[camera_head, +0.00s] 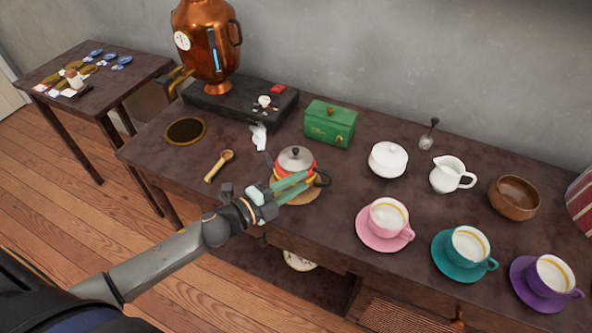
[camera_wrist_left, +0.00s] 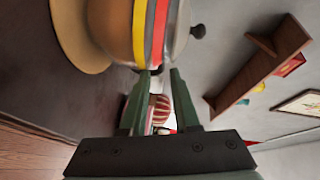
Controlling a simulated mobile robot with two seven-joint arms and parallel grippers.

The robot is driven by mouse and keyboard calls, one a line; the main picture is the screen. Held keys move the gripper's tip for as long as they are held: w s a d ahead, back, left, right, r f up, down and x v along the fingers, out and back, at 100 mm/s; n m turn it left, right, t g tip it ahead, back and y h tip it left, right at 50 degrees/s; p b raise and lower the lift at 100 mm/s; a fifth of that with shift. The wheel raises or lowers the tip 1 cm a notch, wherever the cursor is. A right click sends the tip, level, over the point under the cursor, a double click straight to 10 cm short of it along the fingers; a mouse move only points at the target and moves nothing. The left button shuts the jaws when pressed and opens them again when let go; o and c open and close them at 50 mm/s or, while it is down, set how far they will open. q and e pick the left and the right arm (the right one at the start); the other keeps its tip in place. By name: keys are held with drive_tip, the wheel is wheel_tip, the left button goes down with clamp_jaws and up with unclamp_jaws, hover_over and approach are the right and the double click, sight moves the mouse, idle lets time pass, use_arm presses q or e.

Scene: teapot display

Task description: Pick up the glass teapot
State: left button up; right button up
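The teapot (camera_head: 296,160) stands upright on a round tan mat (camera_head: 306,197) near the table's front edge. It has a silver lid with a dark knob, red and yellow bands and a dark handle on its right. My left gripper (camera_head: 310,183) is at its front right side, with the fingertips close to the handle. In the left wrist view the teapot (camera_wrist_left: 140,30) fills the upper middle, just beyond the fingertips (camera_wrist_left: 160,72). The fingers are apart; a small dark piece shows near their tips, and I cannot tell whether they touch it. My right gripper is not in view.
A wooden spoon (camera_head: 219,165) lies left of the teapot, and a green box (camera_head: 329,124) stands behind it. A copper samovar (camera_head: 207,45) is at the back left. A pink cup (camera_head: 387,216), white sugar bowl (camera_head: 388,160) and white creamer (camera_head: 449,174) stand to the right.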

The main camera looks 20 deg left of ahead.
sight(319, 171)
use_arm(q)
drive_tip(key=shift+x, duration=3.45)
drive_tip(key=shift+d+r, duration=0.1)
drive_tip(key=shift+r, duration=0.1)
drive_tip(key=shift+c, duration=0.4)
clamp_jaws()
drive_tip(key=shift+r, duration=0.15)
